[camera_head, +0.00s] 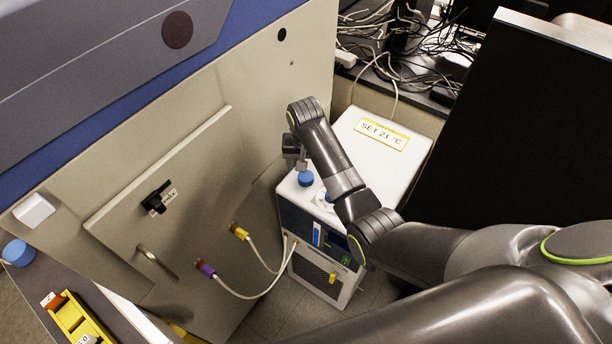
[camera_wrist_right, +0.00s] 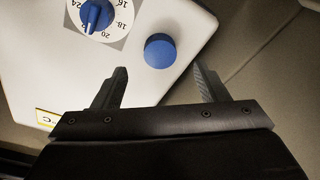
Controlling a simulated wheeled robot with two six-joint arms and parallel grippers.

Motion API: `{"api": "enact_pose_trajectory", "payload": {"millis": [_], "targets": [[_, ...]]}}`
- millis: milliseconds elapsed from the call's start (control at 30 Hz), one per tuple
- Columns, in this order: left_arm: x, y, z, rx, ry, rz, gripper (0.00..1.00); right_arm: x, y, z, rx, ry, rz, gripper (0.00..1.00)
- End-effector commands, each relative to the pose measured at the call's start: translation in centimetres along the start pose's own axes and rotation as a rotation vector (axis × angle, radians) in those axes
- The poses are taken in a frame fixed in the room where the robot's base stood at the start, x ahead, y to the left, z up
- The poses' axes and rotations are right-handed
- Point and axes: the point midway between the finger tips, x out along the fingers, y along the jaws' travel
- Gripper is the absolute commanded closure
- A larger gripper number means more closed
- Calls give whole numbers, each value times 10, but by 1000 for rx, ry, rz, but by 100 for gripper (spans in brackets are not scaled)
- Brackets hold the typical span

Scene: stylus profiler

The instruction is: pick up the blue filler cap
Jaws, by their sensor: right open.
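The blue filler cap (camera_head: 305,178) sits on the top of the white chiller box (camera_head: 350,135), near its left edge. In the right wrist view the round blue cap (camera_wrist_right: 160,51) lies just beyond and between my open fingertips. My right gripper (camera_head: 296,160) hangs above the cap in the head view; it also shows in the right wrist view (camera_wrist_right: 162,80), open with nothing between its fingers. The cap appears apart from both fingers. My left gripper is not in view.
A blue dial (camera_wrist_right: 97,15) with a numbered scale is beside the cap. A "SET 21 °C" label (camera_head: 381,134) is on the box top. The large beige cabinet (camera_head: 200,140) stands close on the left. Hoses (camera_head: 262,290) run from it to the box. Cables (camera_head: 400,45) clutter the back.

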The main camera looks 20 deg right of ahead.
Motion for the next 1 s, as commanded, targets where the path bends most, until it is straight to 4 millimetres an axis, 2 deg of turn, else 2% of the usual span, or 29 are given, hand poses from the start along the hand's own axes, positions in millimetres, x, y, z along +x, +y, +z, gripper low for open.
{"api": "enact_pose_trajectory", "payload": {"millis": [267, 633, 1000], "targets": [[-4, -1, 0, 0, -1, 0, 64, 14, 0, 0, 0, -2, 1, 33], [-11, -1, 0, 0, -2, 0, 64, 54, 0, -2, 1, -1, 1, 33], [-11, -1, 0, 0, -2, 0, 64, 59, 0, -2, 1, 1, 0, 34]]}}
